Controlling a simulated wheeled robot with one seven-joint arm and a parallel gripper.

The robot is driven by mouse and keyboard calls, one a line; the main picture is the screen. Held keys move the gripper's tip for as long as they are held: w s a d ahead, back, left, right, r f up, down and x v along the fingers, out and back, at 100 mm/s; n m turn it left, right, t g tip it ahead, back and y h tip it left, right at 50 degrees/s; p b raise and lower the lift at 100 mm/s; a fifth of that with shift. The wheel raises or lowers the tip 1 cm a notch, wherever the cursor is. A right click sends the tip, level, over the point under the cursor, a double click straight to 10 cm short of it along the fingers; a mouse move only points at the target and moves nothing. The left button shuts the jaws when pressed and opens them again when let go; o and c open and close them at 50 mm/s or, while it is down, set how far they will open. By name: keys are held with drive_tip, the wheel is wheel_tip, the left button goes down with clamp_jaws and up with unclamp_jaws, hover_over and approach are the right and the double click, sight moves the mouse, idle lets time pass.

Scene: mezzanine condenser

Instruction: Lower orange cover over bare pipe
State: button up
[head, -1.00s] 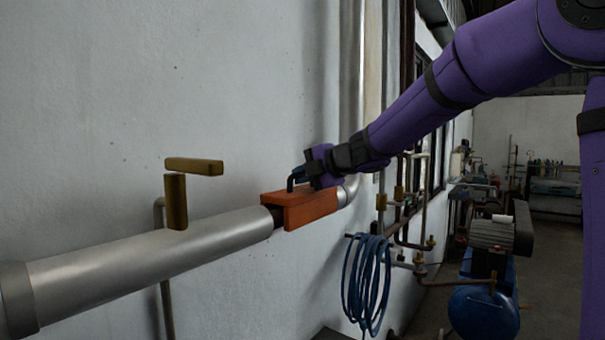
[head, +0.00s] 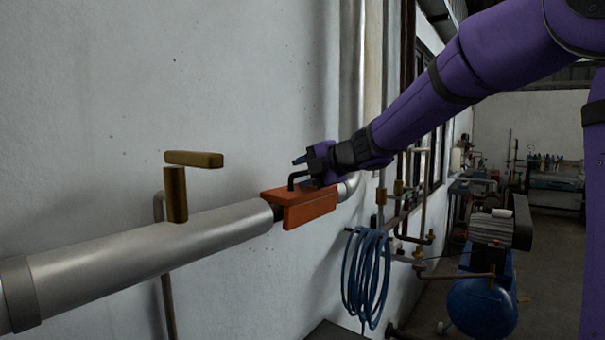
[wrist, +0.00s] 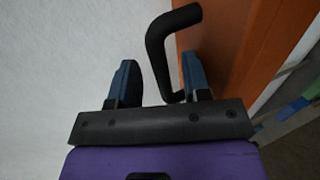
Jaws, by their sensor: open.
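The orange cover (head: 310,209) sits at the silver pipe line along the wall, with its front side hanging over the pipe. A dark strip of pipe (head: 277,213) shows at its left end; the rest there is hidden under the cover. A black bent handle (head: 296,177) stands on the cover. My gripper (head: 306,160) is open, just above and beside the handle. In the wrist view my gripper (wrist: 160,80) has the black handle (wrist: 160,50) between its blue fingers, nearer the right finger, with a wide gap to the left one.
The silver pipe (head: 150,253) runs left, with a brass valve (head: 177,194) and its lever above it. A blue hose coil (head: 366,275) hangs below right. A blue compressor (head: 483,300) stands on the floor behind. The wall is close behind the pipe.

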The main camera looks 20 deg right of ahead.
drive_tip(key=v, duration=1)
drive_tip(key=shift+s+r, duration=0.1)
drive_tip(key=s+d+f+m+t+h, duration=0.1)
drive_tip(key=s+d+m+h, duration=0.4)
drive_tip(key=m, duration=0.4)
drive_tip(key=s+d+m+t+h, duration=0.1)
drive_tip(key=s+d+m+h, duration=0.2)
drive_tip(key=s+m+h, duration=0.5)
drive_tip(key=s+a+f+m+g+y, duration=0.2)
drive_tip(key=s+a+f+m+g, duration=0.1)
drive_tip(key=s+f, duration=0.3)
drive_tip(key=s+a+f+m+g+y, duration=0.2)
drive_tip(key=s+f+m+g, duration=0.3)
drive_tip(key=s, duration=0.5)
drive_tip(key=shift+s+a+f+y, duration=0.35)
drive_tip(key=shift+a+f+y, duration=0.05)
drive_tip(key=shift+f, duration=0.5)
drive_tip(key=shift+a, duration=0.1)
